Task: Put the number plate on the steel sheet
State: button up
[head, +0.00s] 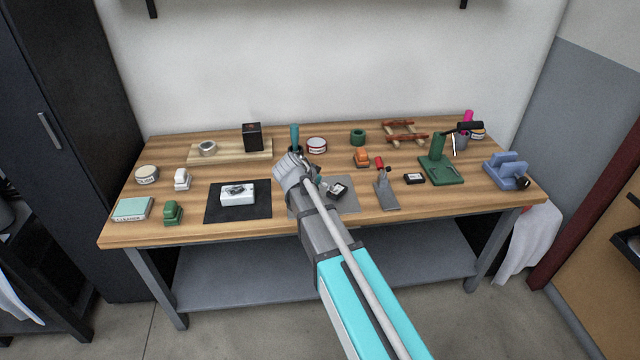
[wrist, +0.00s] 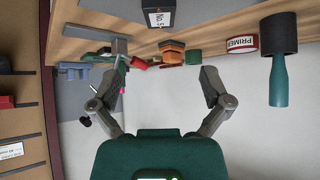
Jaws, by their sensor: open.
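The number plate (head: 337,191) is a small black piece with a white face. It lies at an angle on the grey steel sheet (head: 352,206), right of my arm. In the wrist view, a dark piece marked "No 5" (wrist: 158,17) at the top edge appears to be this plate. My gripper (head: 293,166) is above the table, left of the plate and apart from it. In the wrist view its two fingers (wrist: 163,82) are spread with nothing between them. My arm hides part of the sheet.
A primer tin (head: 317,145) and a teal-handled tool (head: 295,134) stand behind my gripper.

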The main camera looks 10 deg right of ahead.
jog(key=s+d+f+n+g+y, duration=0.1)
jog(key=s+d+n+g+y, duration=0.1)
jog(key=s, duration=0.5)
jog(key=s+d+f+n+g+y, duration=0.1)
jog(key=s+n, duration=0.3)
jog(key=s, duration=0.4)
jog(key=s+d+f+n+g+y, duration=0.2)
jog(key=s+f+n+g+y, duration=0.1)
jog(key=s, duration=0.5)
jog(key=shift+d+f, duration=0.25)
jog(key=shift+d, duration=0.05)
